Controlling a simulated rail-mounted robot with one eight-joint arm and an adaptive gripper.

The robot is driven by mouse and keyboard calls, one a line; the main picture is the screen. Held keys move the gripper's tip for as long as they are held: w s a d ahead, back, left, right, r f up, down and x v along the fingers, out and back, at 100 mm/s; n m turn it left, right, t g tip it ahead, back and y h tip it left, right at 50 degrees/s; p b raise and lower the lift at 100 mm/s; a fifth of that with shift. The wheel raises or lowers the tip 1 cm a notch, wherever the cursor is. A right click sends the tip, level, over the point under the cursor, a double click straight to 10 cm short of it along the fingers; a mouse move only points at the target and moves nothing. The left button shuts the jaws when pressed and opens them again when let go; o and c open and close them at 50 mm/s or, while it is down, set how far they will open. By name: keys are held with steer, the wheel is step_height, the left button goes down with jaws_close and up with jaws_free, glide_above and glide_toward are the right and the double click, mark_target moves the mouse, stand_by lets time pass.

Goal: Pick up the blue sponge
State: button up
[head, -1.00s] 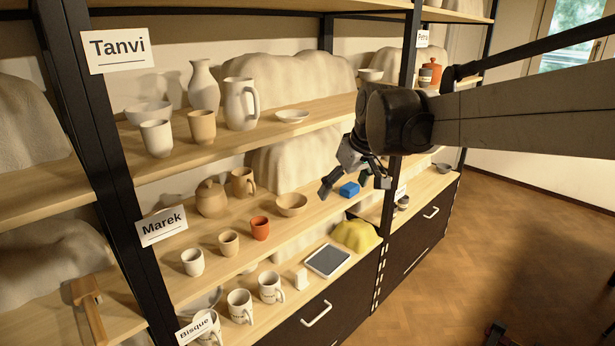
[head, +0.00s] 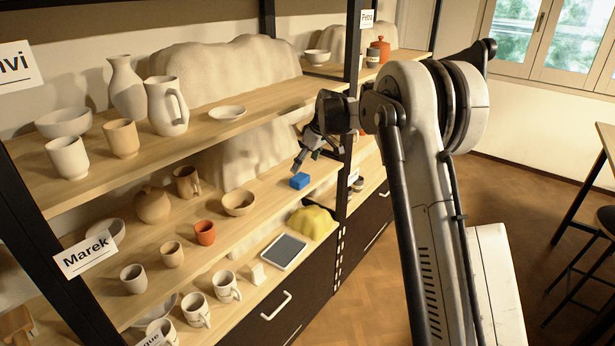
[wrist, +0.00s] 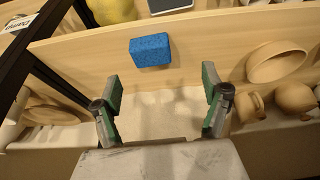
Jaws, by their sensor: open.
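The blue sponge (head: 300,181) lies on the middle shelf (head: 270,212), to the right of a wooden-coloured bowl. In the wrist view the sponge (wrist: 150,50) lies on the bare shelf board, beyond my fingertips and a little left of the midline between them. My gripper (head: 309,155) is in front of the shelves, above the sponge in the head view. In the wrist view its two fingers (wrist: 162,92) are spread wide with nothing between them. The gripper is apart from the sponge.
A bowl (head: 239,202) and an orange cup (head: 204,232) stand left of the sponge. A black shelf post (head: 351,110) rises to its right. A yellow cloth-like lump (head: 312,222) and a tablet (head: 284,251) are below.

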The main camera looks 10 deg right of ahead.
mark_target(300, 177)
steer(key=shift+w+d+f, duration=0.3)
steer(key=shift+w+f, duration=0.2)
steer(key=shift+f, duration=0.05)
steer(key=shift+w+d+f, duration=0.25)
steer(key=shift+w+f, duration=0.25)
steer(key=shift+a+p+x, duration=0.15)
steer(key=shift+p+x, duration=0.1)
steer(key=shift+x, duration=1.55)
steer(key=shift+a+p+x, duration=0.15)
steer(key=shift+p+x, duration=0.05)
steer(key=shift+x, duration=1.6)
steer(key=shift+s, duration=0.1)
steer(key=c, duration=1.1)
